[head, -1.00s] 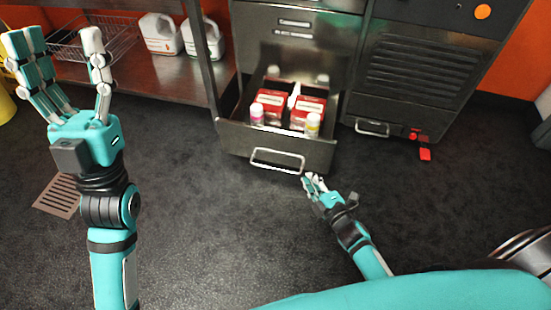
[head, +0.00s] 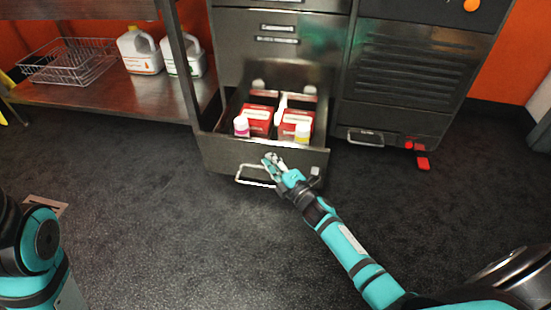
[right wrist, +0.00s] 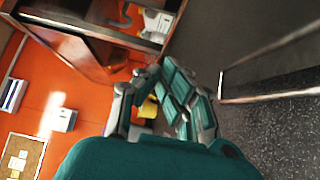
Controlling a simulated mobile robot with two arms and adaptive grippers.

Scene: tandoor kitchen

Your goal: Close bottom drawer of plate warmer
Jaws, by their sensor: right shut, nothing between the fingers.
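The bottom drawer (head: 225,151) of the dark metal plate warmer (head: 235,50) stands pulled out. It holds red-and-white boxes (head: 258,119) and small bottles, one with a pink label (head: 241,127) and one with a yellow label (head: 302,133). A silver bar handle (head: 250,182) is on its front. My right gripper (head: 270,160) is shut and empty, at the drawer front by the handle; I cannot tell if it touches. In the right wrist view its fingers (right wrist: 158,90) are together, with a pale bar to their right. My left arm shows at lower left; its gripper is out of the head view.
A steel shelf (head: 100,100) at left holds a wire basket (head: 68,62) and white jugs (head: 140,50). A dark vented unit (head: 420,70) with a red pedal (head: 423,163) stands at right.

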